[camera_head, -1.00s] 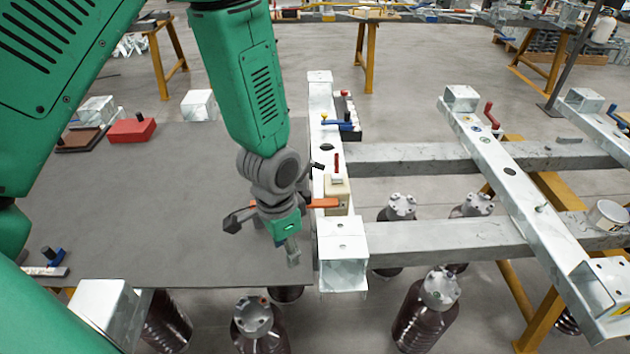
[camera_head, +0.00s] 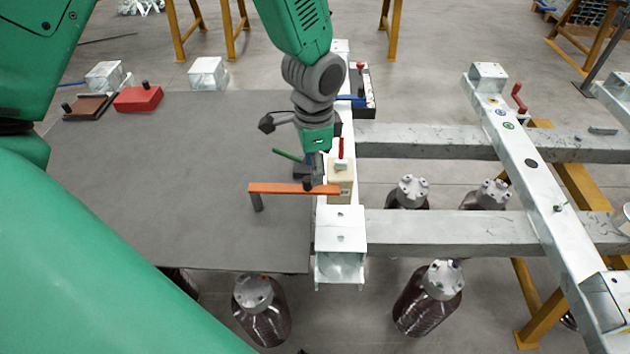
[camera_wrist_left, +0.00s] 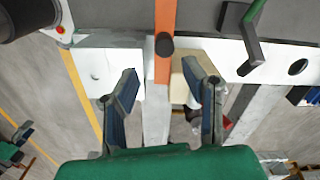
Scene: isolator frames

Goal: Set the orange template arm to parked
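The orange template arm (camera_head: 285,188) is a flat bar that reaches left from a beige block (camera_head: 341,180) on the white beam, out over the grey table. A grey peg hangs under its left end, and a dark knob (camera_wrist_left: 165,45) stands on the bar near the block. My left gripper (camera_head: 308,172) is just behind the bar, above the beam's left edge. In the left wrist view, its two fingers (camera_wrist_left: 165,88) are spread apart, with the orange bar (camera_wrist_left: 165,20) in line with the gap. Nothing is clamped. My right gripper is not in view.
A green lever (camera_head: 288,155) lies close behind the orange bar. A red handle (camera_head: 341,150) rises by the beige block. A blue lever (camera_head: 352,99) is farther back on the beam. The grey table (camera_head: 170,180) left of the bar is clear.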

